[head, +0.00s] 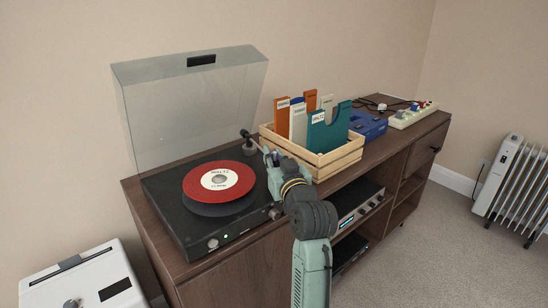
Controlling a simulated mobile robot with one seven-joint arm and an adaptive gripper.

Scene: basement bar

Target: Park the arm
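A record player (165,200) with its clear lid (190,110) raised stands on the left of a brown wooden cabinet. A red record with a white label (219,180) lies on its dark platter. The dark tonearm's rear end (248,146) shows at the back right of the deck; the rest of the tonearm is hard to make out. My gripper (268,157) is at the deck's right side, close to the tonearm's rear end. I cannot tell whether they touch. Its fingers are small and partly hidden by my wrist, so open or shut does not show.
A wooden crate (340,160) of record sleeves stands just right of my gripper. Behind it are a blue box (368,124) and a cream device with knobs (412,115). A silver receiver (356,205) sits on the shelf below. A white appliance (85,280) stands lower left, a radiator (515,185) right.

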